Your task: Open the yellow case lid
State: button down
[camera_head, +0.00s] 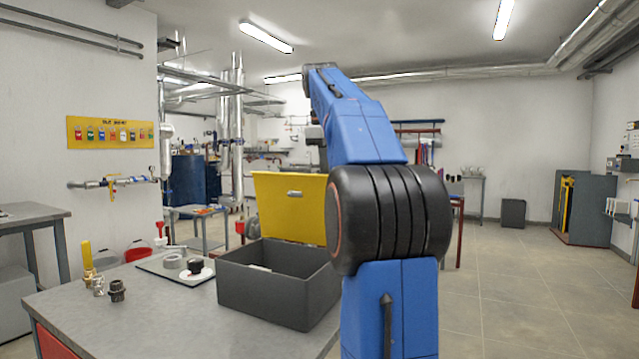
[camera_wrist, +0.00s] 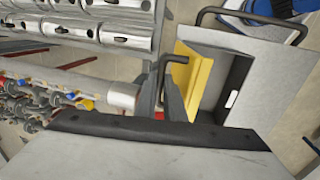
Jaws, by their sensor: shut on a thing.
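The yellow case lid (camera_head: 290,205) stands raised, roughly upright, at the back edge of the dark grey case (camera_head: 275,285) in the head view. The case is open at the top, with something pale inside. My arm covers the lid's right edge and hides my gripper in that view. In the wrist view the lid (camera_wrist: 198,75) shows as a tilted yellow strip beside the dark case (camera_wrist: 236,90). My gripper (camera_wrist: 176,102) is shut on the lid, with only part of its dark jaws visible there.
The case stands on a grey workbench (camera_head: 170,325). Open floor (camera_head: 530,290) lies to the right.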

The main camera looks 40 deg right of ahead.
jog(key=w+d+f+y, duration=0.1)
jog(key=w+d+f, duration=0.2)
jog(key=d, duration=0.6)
jog(key=shift+w+d+f+g, duration=0.2)
jog(key=shift+g, duration=0.1)
jog(key=c, duration=1.8)
grip_release()
jog(key=shift+c, duration=0.2)
jog(key=shift+d+f, duration=0.1)
jog(key=shift+d, duration=0.15)
jog(key=shift+a, duration=0.15)
